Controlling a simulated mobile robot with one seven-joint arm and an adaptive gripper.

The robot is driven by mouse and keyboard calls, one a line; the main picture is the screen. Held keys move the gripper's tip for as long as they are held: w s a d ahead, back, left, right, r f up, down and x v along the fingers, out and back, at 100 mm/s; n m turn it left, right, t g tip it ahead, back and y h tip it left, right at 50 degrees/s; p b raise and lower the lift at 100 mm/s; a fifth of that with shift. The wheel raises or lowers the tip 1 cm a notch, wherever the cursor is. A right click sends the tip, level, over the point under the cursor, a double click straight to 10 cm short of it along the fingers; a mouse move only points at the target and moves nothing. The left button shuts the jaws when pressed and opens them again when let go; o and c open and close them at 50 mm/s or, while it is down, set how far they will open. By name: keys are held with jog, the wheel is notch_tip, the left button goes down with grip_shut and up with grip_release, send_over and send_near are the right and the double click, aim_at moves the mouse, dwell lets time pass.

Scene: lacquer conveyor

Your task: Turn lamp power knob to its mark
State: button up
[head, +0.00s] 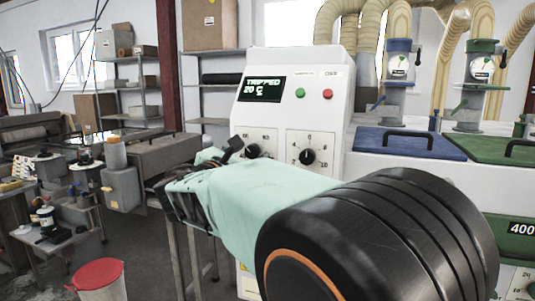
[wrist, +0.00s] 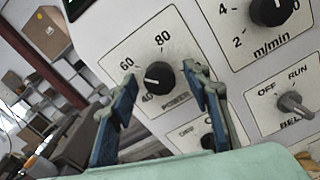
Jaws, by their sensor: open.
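The lamp power knob (wrist: 160,77) is a round black knob on a white panel. Its plate reads POWER, with 40, 60 and 80 around it. Its white pointer line faces left in the wrist view, between 40 and 60. My gripper (wrist: 161,74) is open, with one blue-padded finger on each side of the knob. I cannot tell whether either finger touches it. In the head view, my gripper (head: 236,148) is at the left part of the control panel, close to the knob (head: 252,151), and hides part of its plate.
Close right of the power plate is the m/min speed dial (head: 307,157). An OFF/RUN belt switch (wrist: 290,103) and another dark knob (wrist: 207,141) sit below. The display (head: 262,89) reads TRIPPED 20 C, beside green and red buttons. A red-lidded bin (head: 98,275) stands on the floor left.

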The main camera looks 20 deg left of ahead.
jog(key=s, duration=1.1)
jog(key=shift+s+a, duration=0.25)
jog(key=shift+a, duration=0.2)
